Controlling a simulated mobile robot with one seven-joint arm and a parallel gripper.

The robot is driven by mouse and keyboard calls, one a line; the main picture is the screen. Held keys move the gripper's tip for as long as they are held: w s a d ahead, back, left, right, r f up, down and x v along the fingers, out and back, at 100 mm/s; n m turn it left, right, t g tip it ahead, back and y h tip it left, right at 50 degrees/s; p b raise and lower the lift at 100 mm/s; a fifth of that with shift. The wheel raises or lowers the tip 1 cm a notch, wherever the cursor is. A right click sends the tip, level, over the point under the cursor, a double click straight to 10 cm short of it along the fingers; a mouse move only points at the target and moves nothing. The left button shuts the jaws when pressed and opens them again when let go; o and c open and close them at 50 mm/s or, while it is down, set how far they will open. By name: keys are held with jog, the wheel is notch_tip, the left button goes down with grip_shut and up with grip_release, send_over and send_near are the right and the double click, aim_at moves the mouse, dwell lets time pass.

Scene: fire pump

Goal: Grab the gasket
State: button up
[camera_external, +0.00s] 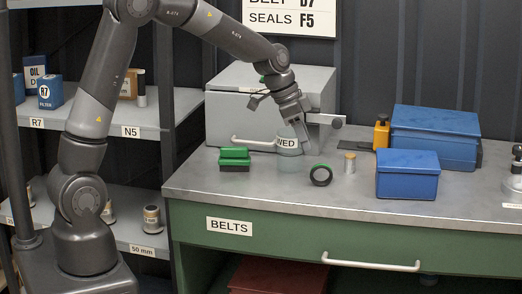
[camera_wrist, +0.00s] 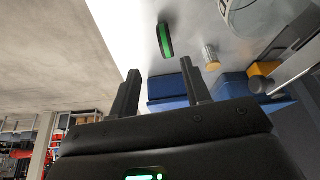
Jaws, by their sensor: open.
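A black ring with a green band on its rim, which I take to be the gasket (camera_external: 321,175), stands on the grey bench top near its front edge. In the wrist view the gasket (camera_wrist: 165,40) shows nearly edge-on, ahead of my fingertips and apart from them. My gripper (camera_external: 304,136) is above the bench, up and to the left of the gasket, close to a labelled clear jar (camera_external: 289,152). In the wrist view my gripper (camera_wrist: 160,68) has its two fingers apart, with nothing between them.
A small metal-topped cylinder (camera_external: 350,163) stands right of the gasket. Blue boxes (camera_external: 407,175) are farther right, with a yellow item (camera_external: 382,132) behind. A green-and-black box (camera_external: 234,160) is left. A grey case (camera_external: 225,110) stands at the back. Bare bench (camera_external: 270,185) lies in front.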

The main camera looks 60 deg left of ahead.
aim_at(316, 165)
jog(key=x, duration=0.5)
jog(key=shift+w+f, duration=0.1)
jog(key=shift+f, duration=0.05)
jog(key=x, duration=0.5)
jog(key=shift+w+a+f, duration=0.25)
jog(key=shift+w+f, duration=0.1)
grip_shut()
